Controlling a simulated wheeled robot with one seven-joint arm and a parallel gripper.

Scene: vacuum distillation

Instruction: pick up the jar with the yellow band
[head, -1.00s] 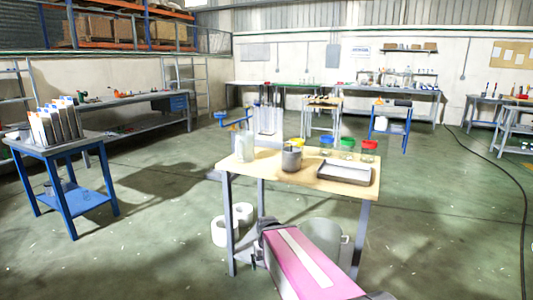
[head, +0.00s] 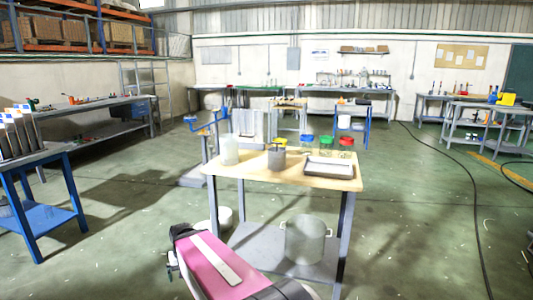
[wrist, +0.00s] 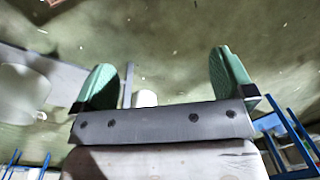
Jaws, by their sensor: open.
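The jar with the yellow band (head: 281,142) stands on the wooden-topped table (head: 230,172) in the head view, partly hidden behind a grey metal pot (head: 277,160). Jars with a blue band (head: 307,140), a green band (head: 327,141) and a red band (head: 346,142) stand in a row to its right. My gripper (wrist: 163,78) shows in the wrist view with its two green fingers wide apart and nothing between them. In the head view my pink arm is low in front of the table, and its end is well below and away from the jars.
A grey tray (head: 329,161) lies on the table's right front, and a whitish container (head: 229,150) stands at its left end. A large clear pot (head: 305,240) is on the lower shelf. A blue-framed table (head: 45,217) stands at far left. Open floor lies to the right.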

